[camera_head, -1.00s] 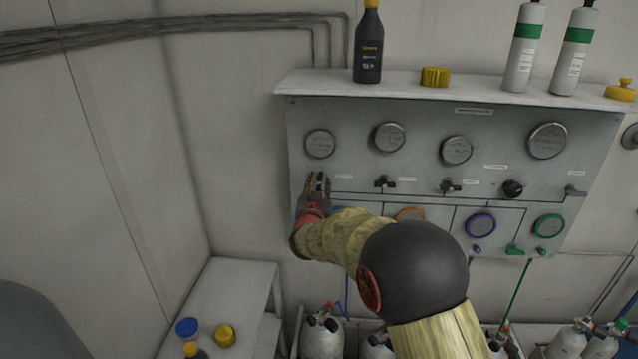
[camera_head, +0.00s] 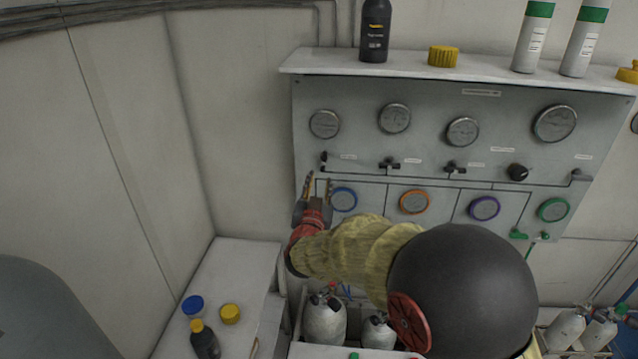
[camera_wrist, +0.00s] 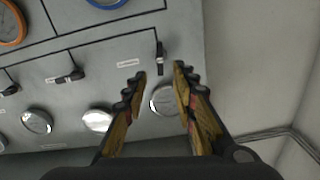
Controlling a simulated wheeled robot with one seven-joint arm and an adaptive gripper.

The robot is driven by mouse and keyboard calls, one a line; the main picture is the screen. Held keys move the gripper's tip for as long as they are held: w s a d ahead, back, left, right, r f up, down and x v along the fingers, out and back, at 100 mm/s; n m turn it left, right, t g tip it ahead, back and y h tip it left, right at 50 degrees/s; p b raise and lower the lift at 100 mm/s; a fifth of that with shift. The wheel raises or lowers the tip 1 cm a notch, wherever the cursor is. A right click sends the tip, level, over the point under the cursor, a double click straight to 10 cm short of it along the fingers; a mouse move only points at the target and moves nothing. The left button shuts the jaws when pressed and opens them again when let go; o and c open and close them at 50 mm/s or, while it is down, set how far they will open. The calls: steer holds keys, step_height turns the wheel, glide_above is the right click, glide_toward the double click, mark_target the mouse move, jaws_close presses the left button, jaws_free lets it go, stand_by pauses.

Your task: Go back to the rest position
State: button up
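My gripper (camera_head: 318,183) is open and empty, in front of the left side of the grey air panel (camera_head: 450,100). In the head view its fingers point up, just below the leftmost valve handle (camera_head: 323,160) and left of the blue-ringed gauge (camera_head: 343,199). In the wrist view the two fingers (camera_wrist: 160,72) are spread apart, with a round gauge (camera_wrist: 163,100) seen between them and the black valve handle (camera_wrist: 160,55) beyond the tips. The handle looks in line with the pipe run, and nothing touches it visibly. My arm hides the panel's lower edge.
A shelf on the panel top holds a black bottle (camera_head: 375,30), a yellow cap (camera_head: 442,56) and white-green bottles (camera_head: 534,36). A white bench (camera_head: 215,275) at lower left carries a blue cap (camera_head: 192,306), a yellow cap (camera_head: 230,313) and a dark bottle (camera_head: 205,340). Cylinders (camera_head: 325,318) stand below.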

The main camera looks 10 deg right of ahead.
steer(key=s+a+f+n+g+y, duration=0.1)
steer(key=s+a+f+g+y, duration=0.1)
steer(key=a+f+y, duration=0.3)
steer(key=s+a+f+n+g, duration=0.1)
steer(key=a+f+n+g, duration=0.1)
steer(key=f, duration=0.5)
steer(key=s+a+f+n+g+y, duration=0.1)
steer(key=s+a+f+g+y, duration=0.2)
steer(key=s, duration=0.5)
steer(key=s+d+r+g+h+b, duration=0.1)
steer(key=s+d+b, duration=0.4)
steer(key=s, duration=1.1)
steer(key=s+d+r+n+g+h+b, duration=0.1)
steer(key=s+d+g+b, duration=0.2)
steer(key=s, duration=1.3)
steer(key=shift+s+d+g+b, duration=0.35)
steer(key=shift+d+b, duration=0.9)
steer(key=shift+d, duration=1.45)
steer(key=shift+s, duration=0.1)
steer(key=shift+d, duration=0.1)
